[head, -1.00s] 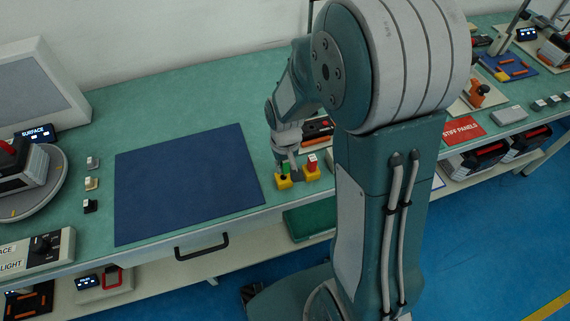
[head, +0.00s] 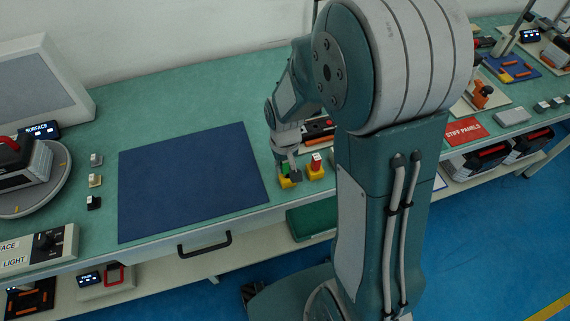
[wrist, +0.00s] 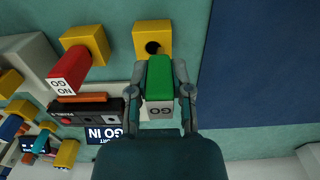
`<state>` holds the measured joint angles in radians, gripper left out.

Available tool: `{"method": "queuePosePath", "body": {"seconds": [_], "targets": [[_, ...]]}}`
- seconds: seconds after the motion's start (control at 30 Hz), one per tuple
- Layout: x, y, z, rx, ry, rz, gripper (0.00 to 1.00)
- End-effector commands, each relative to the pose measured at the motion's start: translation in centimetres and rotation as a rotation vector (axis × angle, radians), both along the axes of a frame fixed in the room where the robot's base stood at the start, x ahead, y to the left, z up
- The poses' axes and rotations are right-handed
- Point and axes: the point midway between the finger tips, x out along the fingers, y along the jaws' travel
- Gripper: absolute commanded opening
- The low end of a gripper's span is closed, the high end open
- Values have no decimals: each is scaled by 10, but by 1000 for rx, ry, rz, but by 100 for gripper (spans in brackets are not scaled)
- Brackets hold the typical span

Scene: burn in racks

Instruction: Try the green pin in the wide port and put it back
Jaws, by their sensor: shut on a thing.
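The green pin (wrist: 159,78), with a pale end marked GO, is between the two fingers of my gripper (wrist: 162,90) in the wrist view. My gripper is shut on it. A yellow block (wrist: 139,33) with an open dark hole is just beyond the pin; the hole is empty. In the head view my gripper (head: 289,168) is low over this yellow block (head: 286,183) beside the blue mat, and the green pin (head: 285,168) shows only in part. I cannot tell which port is the wide one.
A red NO GO pin (wrist: 70,76) stands in a second yellow block (wrist: 91,40) close by. The blue mat (head: 190,185) is clear.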

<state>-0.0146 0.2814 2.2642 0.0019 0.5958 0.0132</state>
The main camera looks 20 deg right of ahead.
Motion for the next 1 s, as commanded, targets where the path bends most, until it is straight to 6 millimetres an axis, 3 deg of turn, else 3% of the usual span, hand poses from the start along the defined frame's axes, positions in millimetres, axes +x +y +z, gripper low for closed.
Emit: {"method": "queuePosePath", "body": {"seconds": [1.0], "targets": [[0, -7, 0, 0, 0, 0, 0]]}}
